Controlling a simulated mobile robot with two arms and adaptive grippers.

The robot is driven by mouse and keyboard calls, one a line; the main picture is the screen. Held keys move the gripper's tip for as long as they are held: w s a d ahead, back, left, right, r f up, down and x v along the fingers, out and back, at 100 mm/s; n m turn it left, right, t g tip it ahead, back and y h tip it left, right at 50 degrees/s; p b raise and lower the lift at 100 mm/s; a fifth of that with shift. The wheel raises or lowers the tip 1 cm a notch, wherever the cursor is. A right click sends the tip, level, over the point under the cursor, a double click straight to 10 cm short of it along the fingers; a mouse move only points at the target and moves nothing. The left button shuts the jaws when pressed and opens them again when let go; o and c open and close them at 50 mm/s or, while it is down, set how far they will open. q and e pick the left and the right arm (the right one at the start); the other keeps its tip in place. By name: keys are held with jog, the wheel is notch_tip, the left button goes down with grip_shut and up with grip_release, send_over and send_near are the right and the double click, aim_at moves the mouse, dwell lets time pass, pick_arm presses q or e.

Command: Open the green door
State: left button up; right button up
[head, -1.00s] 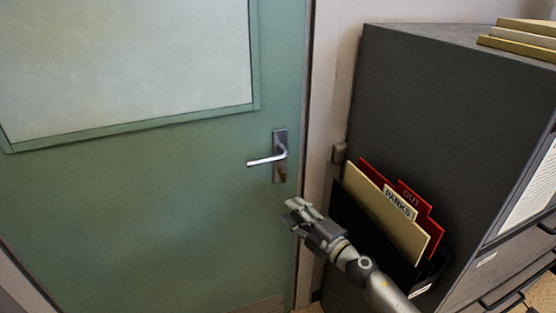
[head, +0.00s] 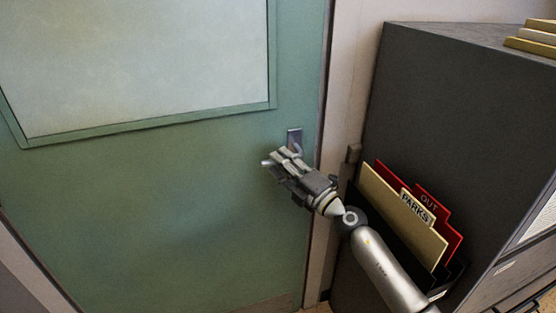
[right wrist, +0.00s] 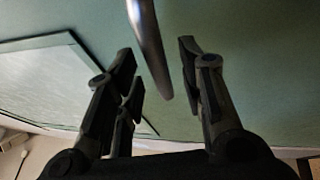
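The green door (head: 130,200) fills the left of the head view and looks shut in its frame. Its metal handle plate (head: 295,136) shows just above my right gripper (head: 276,166), which hides most of the lever. In the right wrist view the silver lever handle (right wrist: 147,45) comes down from the top, and its tip lies between the two spread sides of my right gripper (right wrist: 160,75). The fingers are open, with gaps seen on both sides of the lever. My left gripper is not in view.
A dark grey filing cabinet (head: 440,110) stands close to the right of the door frame, near my right arm. A holder on its side carries a red folder (head: 450,238) and a cream folder (head: 385,205). Yellow-edged books (head: 535,44) lie on top.

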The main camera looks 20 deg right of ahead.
jog(key=shift+x, duration=0.9)
grip_shut()
